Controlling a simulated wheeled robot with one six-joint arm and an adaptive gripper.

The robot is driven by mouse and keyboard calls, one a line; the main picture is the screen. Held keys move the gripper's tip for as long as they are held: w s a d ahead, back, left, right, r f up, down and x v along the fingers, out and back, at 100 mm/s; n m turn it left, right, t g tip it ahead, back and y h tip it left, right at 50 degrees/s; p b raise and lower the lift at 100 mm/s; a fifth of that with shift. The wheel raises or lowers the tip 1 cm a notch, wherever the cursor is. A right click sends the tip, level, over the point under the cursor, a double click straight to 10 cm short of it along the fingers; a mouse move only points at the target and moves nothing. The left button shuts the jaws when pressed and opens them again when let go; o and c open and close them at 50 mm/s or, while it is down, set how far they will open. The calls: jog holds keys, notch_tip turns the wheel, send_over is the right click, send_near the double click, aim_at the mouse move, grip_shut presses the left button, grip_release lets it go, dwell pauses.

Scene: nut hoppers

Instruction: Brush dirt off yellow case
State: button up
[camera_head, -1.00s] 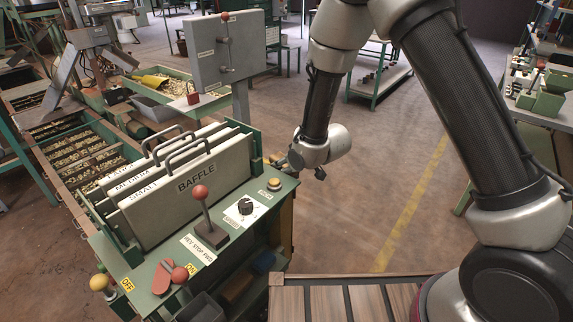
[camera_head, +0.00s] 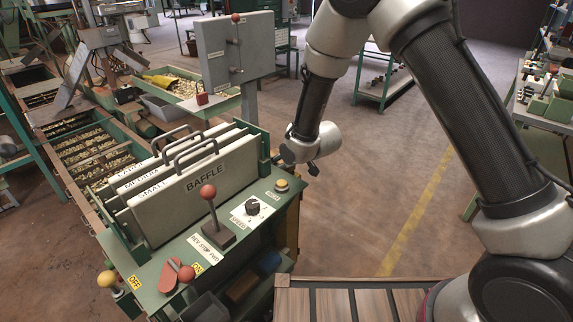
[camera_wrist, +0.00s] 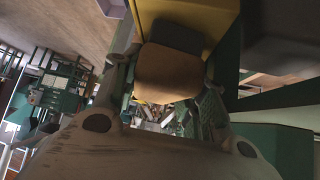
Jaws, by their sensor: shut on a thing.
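In the wrist view my gripper (camera_wrist: 170,82) is shut on a tan block with a dark part at its far side, which looks like a brush (camera_wrist: 168,72). A yellow surface, probably the yellow case (camera_wrist: 205,18), lies just beyond the brush at the top. The dark part appears close against it, but I cannot tell whether they touch. In the head view my wrist is beside the right end of the green hopper machine, and the gripper's tips are hidden or too small to make out. No dirt can be told apart on the yellow surface.
The green control panel (camera_head: 218,262) has a red-knobbed lever (camera_head: 208,192), a dial (camera_head: 252,207) and baffle plates (camera_head: 190,190) with handles. A grey box (camera_head: 238,60) stands behind on a post. Open floor (camera_head: 375,200) lies right of the machine.

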aim_at(293, 171)
jog(key=shift+w+a+f, duration=0.1)
jog(key=shift+w+a, duration=0.55)
jog(key=shift+a, duration=0.15)
jog(key=shift+w+a, duration=0.6)
jog(key=shift+a, duration=0.2)
jog(key=shift+w+a, duration=0.25)
jog(key=shift+a, duration=0.05)
jog(key=shift+c, duration=1)
jog(key=shift+w+a+r, duration=0.4)
jog(key=shift+w+a, duration=0.2)
jog(key=shift+a, duration=0.15)
grip_shut()
jog(key=shift+s+d+f, duration=0.25)
jog(key=shift+s+d, duration=0.9)
jog(key=shift+d, duration=0.35)
jog(key=shift+s+d+f, duration=0.2)
jog(key=shift+s+d, duration=1)
jog(key=shift+d, duration=0.25)
jog(key=shift+s+d+f, duration=0.25)
jog(key=shift+s+d, duration=0.9)
jog(key=shift+d, duration=0.35)
jog(key=shift+s+d+f, duration=0.1)
jog(key=shift+s+d, duration=0.1)
jog(key=shift+w+a+r, duration=0.1)
jog(key=shift+r, duration=3.05)
jog(key=shift+r, duration=0.1)
